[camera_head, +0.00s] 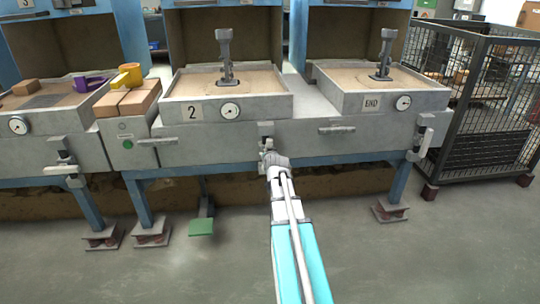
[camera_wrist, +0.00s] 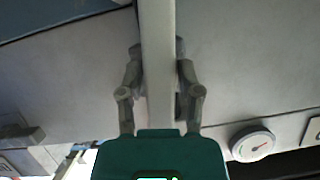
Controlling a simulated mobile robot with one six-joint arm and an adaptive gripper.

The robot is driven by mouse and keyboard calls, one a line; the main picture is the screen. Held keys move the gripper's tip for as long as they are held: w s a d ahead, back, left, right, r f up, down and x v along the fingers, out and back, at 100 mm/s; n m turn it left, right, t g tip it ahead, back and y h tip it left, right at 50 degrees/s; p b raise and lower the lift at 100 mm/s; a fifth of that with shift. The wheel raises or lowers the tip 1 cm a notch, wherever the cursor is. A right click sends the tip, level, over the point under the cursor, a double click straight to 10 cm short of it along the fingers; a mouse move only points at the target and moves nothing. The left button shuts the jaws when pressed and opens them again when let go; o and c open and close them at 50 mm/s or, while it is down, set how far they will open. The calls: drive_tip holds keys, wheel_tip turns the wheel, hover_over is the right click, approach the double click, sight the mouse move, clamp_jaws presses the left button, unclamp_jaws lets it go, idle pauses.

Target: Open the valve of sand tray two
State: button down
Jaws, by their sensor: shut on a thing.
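Sand tray two (camera_head: 268,108) is a grey, sand-filled tray marked "2", with a round gauge (camera_head: 230,111) on its front; a gauge also shows in the wrist view (camera_wrist: 252,145). Its valve (camera_head: 265,141) sits on the grey front below the tray's right corner. My gripper (camera_head: 271,159) is at this valve and hides most of its handle. In the wrist view the pale valve handle (camera_wrist: 159,30) runs between the fingers of my gripper (camera_wrist: 160,68), which are shut on it from both sides. The handle's end near the palm is hidden.
The END tray (camera_head: 440,100) stands to the right, with its own pale valve handle (camera_head: 426,139). Another tray valve (camera_head: 62,168) is at the left. A dark mesh cage (camera_head: 490,100) stands at the far right. The floor in front is clear.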

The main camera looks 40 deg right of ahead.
drive_tip(key=shift+s+n, duration=0.15)
drive_tip(key=shift+n, duration=0.35)
drive_tip(key=shift+g+h, duration=0.3)
drive_tip(key=shift+c, duration=2.2)
unclamp_jaws()
drive_tip(key=shift+a, duration=0.1)
